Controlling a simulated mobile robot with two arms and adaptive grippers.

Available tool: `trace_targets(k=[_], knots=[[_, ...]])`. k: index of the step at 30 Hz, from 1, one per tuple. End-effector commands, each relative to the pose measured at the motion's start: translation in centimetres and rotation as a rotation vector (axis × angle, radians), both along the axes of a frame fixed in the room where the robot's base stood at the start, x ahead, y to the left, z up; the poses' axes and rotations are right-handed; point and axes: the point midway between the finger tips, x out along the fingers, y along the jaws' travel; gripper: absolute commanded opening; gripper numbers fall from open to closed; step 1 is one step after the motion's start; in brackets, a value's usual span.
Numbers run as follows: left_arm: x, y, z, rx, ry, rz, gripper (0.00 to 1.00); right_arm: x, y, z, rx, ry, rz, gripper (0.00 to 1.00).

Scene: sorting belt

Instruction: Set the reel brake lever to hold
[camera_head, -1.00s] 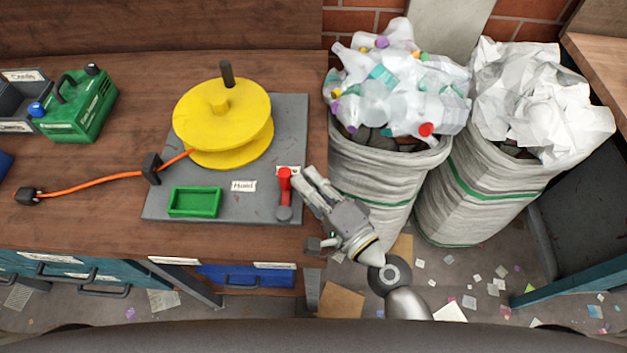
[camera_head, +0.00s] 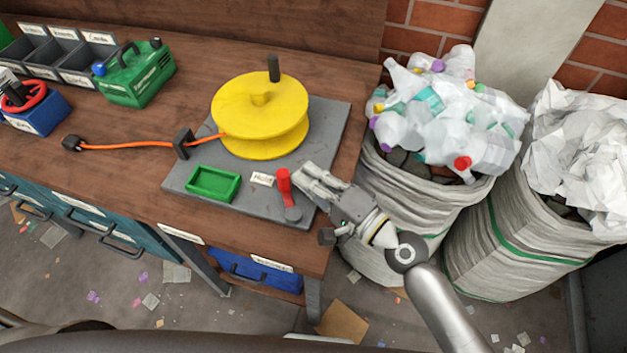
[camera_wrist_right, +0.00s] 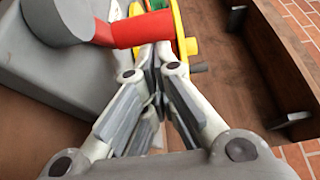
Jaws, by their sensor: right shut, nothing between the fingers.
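The red brake lever (camera_head: 284,186) stands on a grey pivot at the front right of the grey base plate (camera_head: 231,208). A "Hold" label (camera_head: 262,179) lies to the left of its red end. The yellow reel (camera_head: 259,115) with a dark crank knob sits behind it. My right gripper (camera_head: 302,178) is shut and empty, with its fingertips close to the right side of the lever. In the right wrist view the red lever (camera_wrist_right: 143,30) crosses just beyond the fingertips (camera_wrist_right: 152,52); I cannot tell whether they touch. My left gripper is out of view.
An orange cord (camera_head: 130,144) runs left from the reel through a dark guide (camera_head: 183,143) to a plug. A green tray (camera_head: 213,183) sits on the plate. A green machine (camera_head: 137,74) and grey bins stand at left. Sacks of bottles (camera_head: 420,205) and paper (camera_head: 535,240) stand right.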

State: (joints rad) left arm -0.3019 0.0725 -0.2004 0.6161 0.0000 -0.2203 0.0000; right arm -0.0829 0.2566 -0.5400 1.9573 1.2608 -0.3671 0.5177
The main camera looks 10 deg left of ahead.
Motion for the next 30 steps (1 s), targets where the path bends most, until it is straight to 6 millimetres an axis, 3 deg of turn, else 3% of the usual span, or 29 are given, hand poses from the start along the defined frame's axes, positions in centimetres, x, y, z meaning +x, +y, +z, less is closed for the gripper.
trace_targets(k=[12,30], knots=[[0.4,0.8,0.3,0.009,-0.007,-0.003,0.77,0.3,1.2,0.1,0.0,-0.001,-0.004,0.0],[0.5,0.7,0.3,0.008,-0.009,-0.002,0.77,0.3,1.4,0.0,0.001,-0.001,-0.004,0.0]])
